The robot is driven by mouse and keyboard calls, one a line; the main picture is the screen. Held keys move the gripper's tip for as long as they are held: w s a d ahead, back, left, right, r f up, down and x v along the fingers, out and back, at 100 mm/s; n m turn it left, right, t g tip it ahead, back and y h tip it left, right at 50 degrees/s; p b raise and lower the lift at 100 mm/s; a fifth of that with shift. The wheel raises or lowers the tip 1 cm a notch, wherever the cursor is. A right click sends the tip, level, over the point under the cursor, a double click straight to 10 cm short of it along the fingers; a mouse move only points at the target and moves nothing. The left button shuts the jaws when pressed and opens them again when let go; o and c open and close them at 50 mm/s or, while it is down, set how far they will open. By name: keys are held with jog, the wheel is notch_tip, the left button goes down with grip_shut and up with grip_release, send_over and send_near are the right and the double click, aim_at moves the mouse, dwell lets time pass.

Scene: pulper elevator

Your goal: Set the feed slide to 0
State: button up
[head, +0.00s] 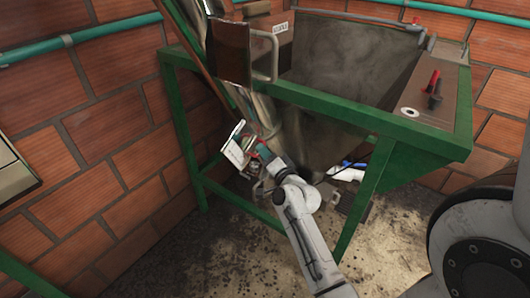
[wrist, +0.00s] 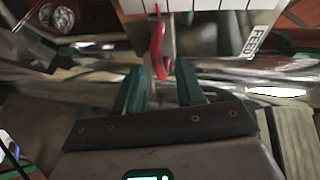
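The feed slide's white scale plate (wrist: 205,8) with dark tick marks is at the top of the wrist view, cut off by the edge. A FEED label (wrist: 255,41) is beside it at the right. A red handle or pointer (wrist: 157,52) hangs below the plate in front of a grey upright piece. In the head view the white plate (head: 234,152) is small, and its numbers cannot be read. My gripper (wrist: 158,66) is open, its two green fingers apart, one on each side of the red piece's lower end. I cannot tell whether they touch it. My gripper (head: 264,154) is just right of the plate in the head view.
A green steel frame (head: 340,112) carries a grey hopper (head: 345,60). A brown panel (head: 428,95) with a red and a black lever is at the right. Shiny metal pipes (wrist: 285,91) run behind the fingers. A brick wall (head: 90,110) stands at the left.

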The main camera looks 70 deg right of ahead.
jog(key=shift+w+d, duration=0.25)
jog(key=shift+c, duration=0.4)
grip_shut()
